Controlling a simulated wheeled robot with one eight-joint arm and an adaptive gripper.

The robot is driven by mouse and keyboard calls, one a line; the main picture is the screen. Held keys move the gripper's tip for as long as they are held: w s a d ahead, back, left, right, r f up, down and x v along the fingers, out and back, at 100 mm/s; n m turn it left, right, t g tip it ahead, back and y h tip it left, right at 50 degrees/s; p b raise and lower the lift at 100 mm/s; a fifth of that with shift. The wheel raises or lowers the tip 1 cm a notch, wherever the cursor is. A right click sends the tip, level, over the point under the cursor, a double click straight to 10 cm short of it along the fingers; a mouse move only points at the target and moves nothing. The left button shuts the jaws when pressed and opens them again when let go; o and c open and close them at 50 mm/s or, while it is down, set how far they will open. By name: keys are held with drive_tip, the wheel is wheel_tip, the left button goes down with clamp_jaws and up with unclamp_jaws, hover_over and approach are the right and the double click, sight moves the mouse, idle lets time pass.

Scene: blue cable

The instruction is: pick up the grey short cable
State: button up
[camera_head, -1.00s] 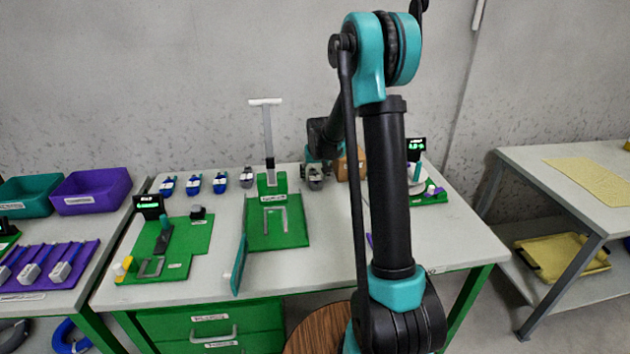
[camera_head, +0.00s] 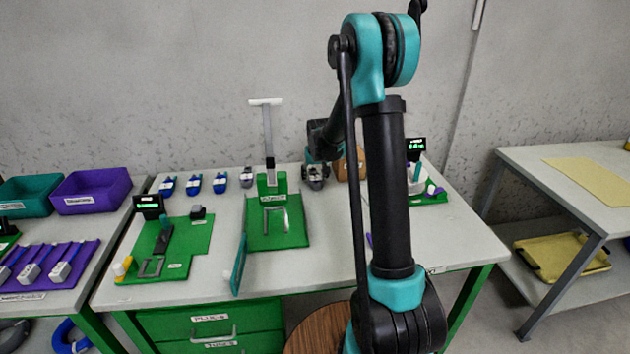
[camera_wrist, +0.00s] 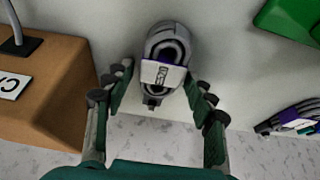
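The grey short cable (camera_wrist: 165,50) is a coiled bundle with a white label band. It lies on the table in the wrist view, at the upper middle. My gripper (camera_wrist: 157,84) is open, with one finger on each side of the coil's near end. A narrow gap shows at the left finger; contact at the right finger is hard to tell. In the head view the cable (camera_head: 316,184) shows small at the back of the table, under my gripper, which is mostly hidden there by my arm.
A brown box (camera_wrist: 50,75) stands close to my left finger in the wrist view. Another cable bundle (camera_wrist: 290,118) lies to the right, and a green board (camera_wrist: 285,20) is at upper right. Several blue bundles (camera_head: 193,184) lie along the table's back left.

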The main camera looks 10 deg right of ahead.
drive_tip(key=c, duration=0.9)
